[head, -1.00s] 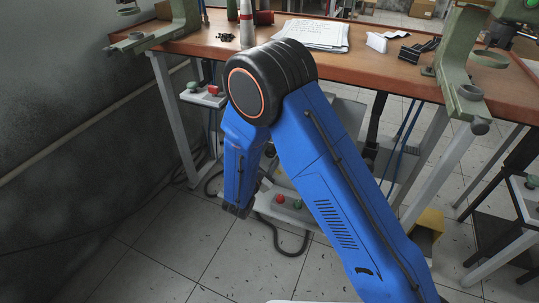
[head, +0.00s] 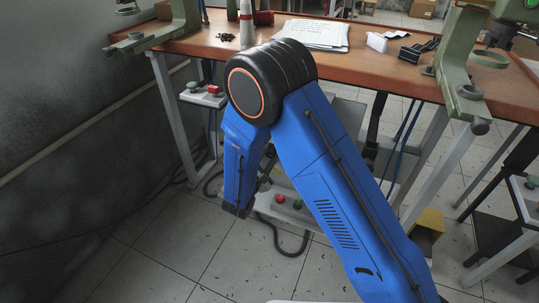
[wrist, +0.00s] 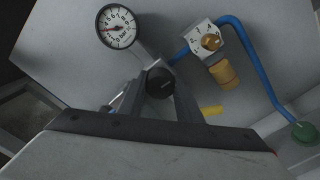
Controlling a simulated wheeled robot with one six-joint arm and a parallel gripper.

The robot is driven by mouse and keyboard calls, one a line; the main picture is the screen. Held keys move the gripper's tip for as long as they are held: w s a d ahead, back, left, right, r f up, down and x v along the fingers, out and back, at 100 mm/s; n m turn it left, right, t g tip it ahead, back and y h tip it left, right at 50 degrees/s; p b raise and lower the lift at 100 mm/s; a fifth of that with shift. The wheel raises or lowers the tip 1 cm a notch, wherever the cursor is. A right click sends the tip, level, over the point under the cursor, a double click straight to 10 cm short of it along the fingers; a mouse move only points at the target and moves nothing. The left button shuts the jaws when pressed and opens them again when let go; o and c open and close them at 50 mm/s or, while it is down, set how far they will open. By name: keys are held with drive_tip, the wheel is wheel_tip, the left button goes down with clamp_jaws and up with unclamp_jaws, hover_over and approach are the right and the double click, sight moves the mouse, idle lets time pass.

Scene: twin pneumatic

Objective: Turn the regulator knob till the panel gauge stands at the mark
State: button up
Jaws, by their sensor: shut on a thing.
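The panel gauge (wrist: 117,27) is a round white dial in a dark rim, at the upper left of the wrist view. A red line shows at the left of its face; the picture is too small to tell needle and mark apart or read the value. The black regulator knob (wrist: 160,83) is below and right of the gauge. My gripper (wrist: 159,98) is shut on the knob, one grey finger on each side. In the head view my blue arm reaches down below the bench, and the gauge and knob do not show there.
A brass fitting with a numbered dial (wrist: 211,42) and a blue hose (wrist: 257,72) are right of the knob on the grey panel (wrist: 75,60). A wooden bench (head: 350,55) stands above my forearm.

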drive_tip(key=m, duration=1.3)
drive_tip(key=shift+f+m, duration=0.1)
drive_tip(key=shift+m, duration=2.3)
drive_tip(key=o, duration=1)
drive_tip(key=shift+o, duration=0.2)
drive_tip(key=v, duration=1.7)
drive_tip(key=shift+s, duration=0.2)
